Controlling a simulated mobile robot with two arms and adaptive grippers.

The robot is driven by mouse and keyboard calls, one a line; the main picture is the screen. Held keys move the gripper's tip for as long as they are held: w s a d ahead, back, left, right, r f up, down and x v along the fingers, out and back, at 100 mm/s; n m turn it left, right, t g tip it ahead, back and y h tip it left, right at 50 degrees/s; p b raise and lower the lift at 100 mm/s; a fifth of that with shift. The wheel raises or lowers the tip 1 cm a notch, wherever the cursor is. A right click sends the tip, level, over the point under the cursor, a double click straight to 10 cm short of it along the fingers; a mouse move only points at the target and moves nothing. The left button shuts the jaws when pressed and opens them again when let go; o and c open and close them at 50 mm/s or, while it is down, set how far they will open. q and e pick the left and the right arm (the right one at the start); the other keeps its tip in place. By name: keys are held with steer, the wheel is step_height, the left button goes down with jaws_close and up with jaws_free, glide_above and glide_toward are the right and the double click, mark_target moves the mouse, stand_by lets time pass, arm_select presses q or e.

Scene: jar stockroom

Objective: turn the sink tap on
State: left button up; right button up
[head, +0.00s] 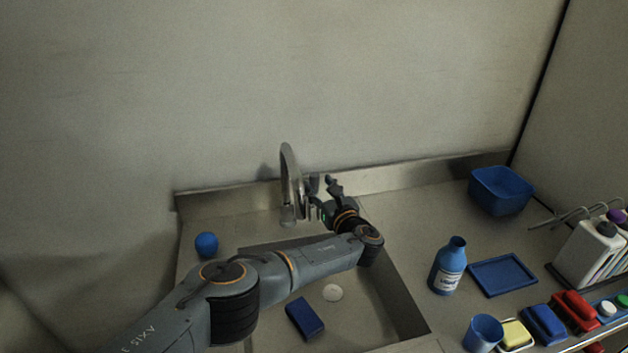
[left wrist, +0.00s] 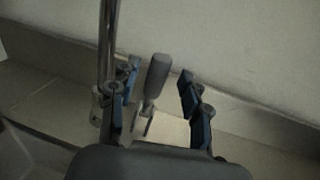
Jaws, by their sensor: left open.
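The sink tap (head: 288,175) is a curved metal spout at the back of the sink (head: 402,297). Its upright pipe also shows in the left wrist view (left wrist: 107,45). A grey tap lever (left wrist: 157,76) stands tilted between my open fingers in the left wrist view, with space seen on its right side. My left gripper (head: 324,187) is open just right of the spout; it also shows in the left wrist view (left wrist: 161,84). I cannot tell whether a finger touches the lever. No water shows at the spout. My right gripper is not in view.
A blue block (head: 305,318) and a pale round drain (head: 333,292) are in the basin. A blue ball (head: 207,245) sits left of it. On the right counter are a blue bottle (head: 448,266), blue tray (head: 502,275), blue tub (head: 500,190) and blue cup (head: 483,334). The wall is close behind.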

mark_target(316, 181)
arm_select(q)
steer(key=shift+b+x, duration=0.55)
steer(key=shift+x, duration=0.5)
steer(key=shift+b+x, duration=0.45)
steer(key=shift+x, duration=0.45)
steer(key=shift+r, duration=0.1)
jaws_close()
